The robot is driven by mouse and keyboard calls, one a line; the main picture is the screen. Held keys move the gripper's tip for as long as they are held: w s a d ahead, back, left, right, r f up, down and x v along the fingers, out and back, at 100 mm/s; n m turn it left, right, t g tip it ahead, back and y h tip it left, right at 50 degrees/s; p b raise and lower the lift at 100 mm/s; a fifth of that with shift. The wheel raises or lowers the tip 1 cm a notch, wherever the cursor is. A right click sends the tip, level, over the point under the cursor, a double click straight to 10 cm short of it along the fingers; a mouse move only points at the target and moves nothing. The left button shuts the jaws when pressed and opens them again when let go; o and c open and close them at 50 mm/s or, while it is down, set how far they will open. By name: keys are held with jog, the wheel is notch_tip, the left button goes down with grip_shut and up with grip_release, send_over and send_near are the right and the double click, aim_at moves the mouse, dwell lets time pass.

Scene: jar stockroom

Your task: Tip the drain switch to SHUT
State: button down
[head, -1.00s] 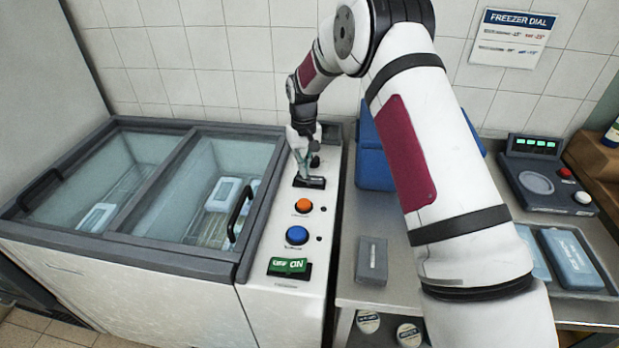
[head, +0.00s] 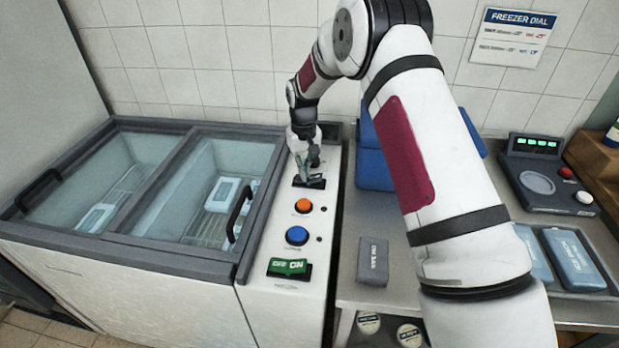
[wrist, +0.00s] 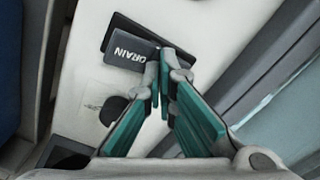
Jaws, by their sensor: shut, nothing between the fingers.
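The drain switch (wrist: 130,47) is a dark rocker plate marked DRAIN in the wrist view. In the head view it is the dark plate (head: 312,183) at the far end of the freezer's control strip. My gripper (wrist: 164,52) is shut and empty, its fingertips at one end of the rocker. They look to be touching it or just above it; I cannot tell which. In the head view my gripper (head: 306,176) points down over the switch and hides part of it. The SHUT marking and the rocker's tilt cannot be made out.
An orange button (head: 303,206), a blue button (head: 297,235) and a green ON rocker (head: 289,267) line the strip nearer the front. The glass-lidded freezer (head: 150,255) is at left. A blue bin (head: 374,160) and a grey block (head: 373,262) stand on the right counter.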

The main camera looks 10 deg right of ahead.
notch_tip(320, 180, up, 7)
dwell(0.8)
dwell(0.4)
